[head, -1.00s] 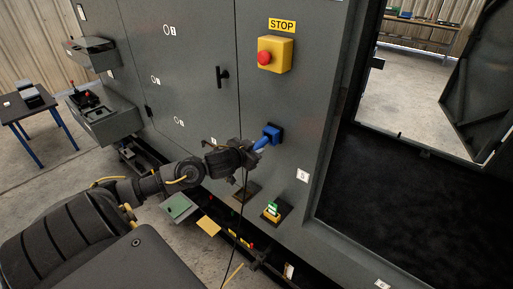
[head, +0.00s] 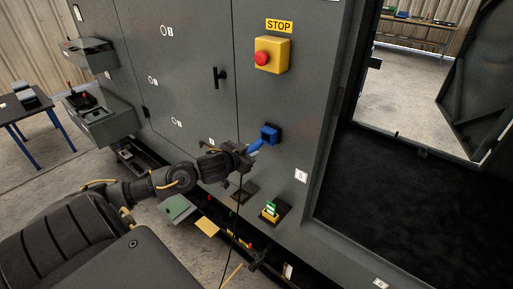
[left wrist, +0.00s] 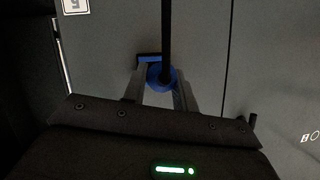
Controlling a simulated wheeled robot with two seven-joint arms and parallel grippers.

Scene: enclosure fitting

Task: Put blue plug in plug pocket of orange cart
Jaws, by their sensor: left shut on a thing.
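My left gripper (head: 250,152) is shut on the blue plug (head: 257,146) at the front of the grey cabinet. The plug lies at or just in front of a square blue socket (head: 270,133); I cannot tell whether its tip is still inside. In the left wrist view the round back of the plug (left wrist: 160,77) sits between the two fingers, with the blue socket (left wrist: 148,57) partly hidden behind it. A black cable (left wrist: 165,30) runs from the plug. I see no orange cart or plug pocket. My right gripper is not in view.
A yellow box with a red STOP button (head: 272,55) is above the socket. An open dark compartment (head: 400,190) is at right. A small blue-legged table (head: 30,106) stands at far left on open floor.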

